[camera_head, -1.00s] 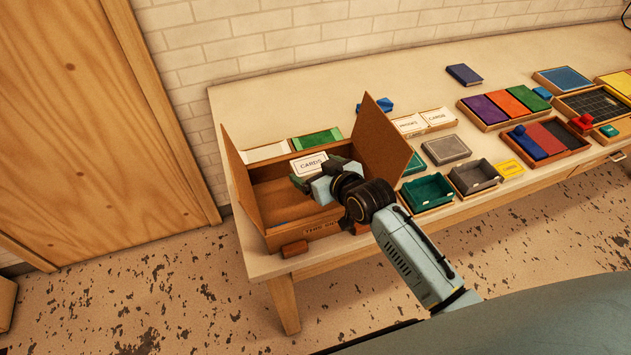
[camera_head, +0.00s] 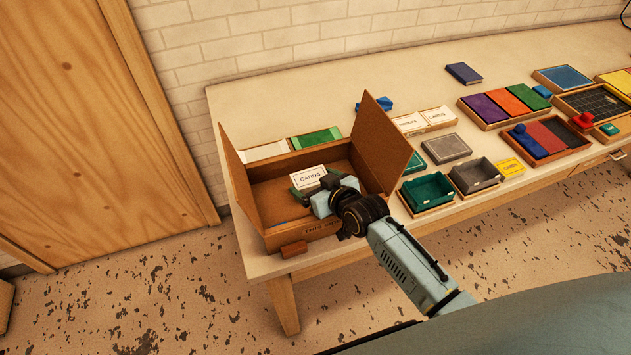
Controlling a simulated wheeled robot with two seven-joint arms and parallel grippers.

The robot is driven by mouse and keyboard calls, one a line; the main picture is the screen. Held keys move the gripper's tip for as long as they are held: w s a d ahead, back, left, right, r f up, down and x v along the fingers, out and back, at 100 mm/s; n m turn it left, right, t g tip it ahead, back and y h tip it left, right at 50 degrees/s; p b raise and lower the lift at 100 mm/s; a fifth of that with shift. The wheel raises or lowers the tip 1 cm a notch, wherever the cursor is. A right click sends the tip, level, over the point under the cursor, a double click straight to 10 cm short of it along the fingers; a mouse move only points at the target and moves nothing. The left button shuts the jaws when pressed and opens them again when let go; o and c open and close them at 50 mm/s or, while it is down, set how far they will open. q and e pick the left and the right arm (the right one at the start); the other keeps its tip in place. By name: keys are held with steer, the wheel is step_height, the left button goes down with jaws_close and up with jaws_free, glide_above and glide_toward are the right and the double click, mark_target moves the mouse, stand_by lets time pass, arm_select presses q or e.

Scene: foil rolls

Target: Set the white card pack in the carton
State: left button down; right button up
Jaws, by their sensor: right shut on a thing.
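The open brown carton (camera_head: 255,235) stands at the left end of the table with its side flaps up. The white card pack (camera_head: 309,177), lettered "CARDS", is inside the carton's outline, in the fingers of my right gripper (camera_head: 311,188). The gripper is shut on the pack and reaches in over the carton's near right side. The fingers hide part of the pack's lower edge. I cannot tell whether the pack touches the carton floor. My left gripper is not in view.
A raised flap (camera_head: 382,145) stands close right of my wrist. White and green packs (camera_head: 316,139) lie behind the carton. A green tray (camera_head: 427,192) and a grey tray (camera_head: 475,177) sit to the right. The table's back middle is clear.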

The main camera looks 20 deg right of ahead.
steer(key=o, duration=0.8)
steer(key=shift+r, duration=0.4)
steer(key=shift+s+r+p, duration=0.2)
steer(key=shift+r+p, duration=0.1)
steer(key=shift+p, duration=0.1)
steer(key=v, duration=1.1)
steer(key=shift+s+d+r+p, duration=0.1)
steer(key=shift+s+p, duration=0.15)
steer(key=shift+p, duration=0.05)
